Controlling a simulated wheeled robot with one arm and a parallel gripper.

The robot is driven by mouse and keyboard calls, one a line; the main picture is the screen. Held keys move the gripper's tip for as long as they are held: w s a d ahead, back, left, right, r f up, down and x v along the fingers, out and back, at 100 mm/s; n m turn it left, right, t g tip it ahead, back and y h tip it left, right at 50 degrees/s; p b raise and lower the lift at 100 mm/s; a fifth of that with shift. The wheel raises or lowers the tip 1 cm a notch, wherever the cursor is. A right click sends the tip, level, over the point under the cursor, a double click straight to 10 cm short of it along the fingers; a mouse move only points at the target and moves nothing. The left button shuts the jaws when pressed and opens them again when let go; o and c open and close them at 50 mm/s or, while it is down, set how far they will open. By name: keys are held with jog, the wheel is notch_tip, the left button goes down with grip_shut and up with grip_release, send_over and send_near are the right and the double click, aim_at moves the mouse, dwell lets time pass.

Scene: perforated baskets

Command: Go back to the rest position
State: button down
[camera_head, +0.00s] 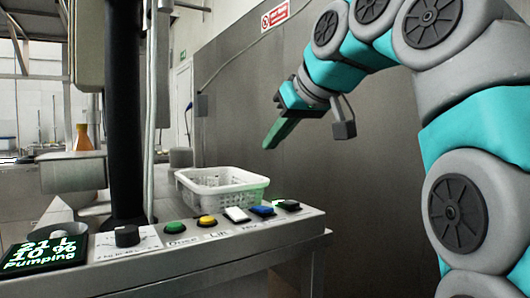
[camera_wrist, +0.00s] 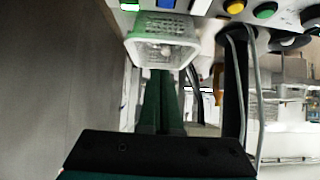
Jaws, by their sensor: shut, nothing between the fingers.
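My gripper (camera_head: 268,144) hangs from the arm at the upper middle of the head view, with its green fingers pointing down and to the left. It is shut and empty, in the air above the control panel. In the wrist view the fingers (camera_wrist: 163,82) lie side by side, and their tips overlap the near edge of the basket in the picture without visible contact.
A white perforated basket (camera_head: 238,198) stands behind the control panel (camera_head: 190,248); it also shows in the wrist view (camera_wrist: 133,42). The panel carries several coloured buttons and a lit display (camera_head: 45,252). A black column (camera_head: 123,110) rises at left. A grey wall (camera_head: 370,150) stands behind my arm.

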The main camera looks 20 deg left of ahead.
jog(key=shift+s+d+r, duration=0.2)
jog(key=shift+r, duration=0.2)
jog(key=shift+f, duration=0.1)
jog(key=d+f+m+h, duration=0.1)
jog(key=d+f, duration=0.1)
jog(key=f, duration=0.2)
jog(key=d+f+m+g+h, duration=0.1)
jog(key=d+f, duration=0.2)
jog(key=f, duration=0.1)
jog(key=d+f+m, duration=0.1)
jog(key=d+f, duration=0.2)
jog(key=f, duration=0.1)
jog(key=shift+w+m+h, duration=0.4)
jog(key=s+d+f+m+g+h, duration=0.1)
jog(key=s+d+f+m, duration=0.2)
jog(key=f, duration=0.4)
jog(key=s+d+f+g+h, duration=0.1)
jog(key=s+d+f+g, duration=0.15)
jog(key=d+f, duration=0.45)
jog(key=s+d+f+m+g+h, duration=0.1)
jog(key=s+d+f, duration=0.4)
jog(key=s+f, duration=0.7)
jog(key=s+d+f+m+g+h, duration=0.2)
jog(key=s+d+f, duration=0.3)
jog(key=s+f, duration=0.7)
jog(key=shift+d+g, duration=0.35)
jog(key=shift+g, duration=0.3)
jog(key=shift+a+f, duration=0.1)
jog(key=shift+a, duration=0.05)
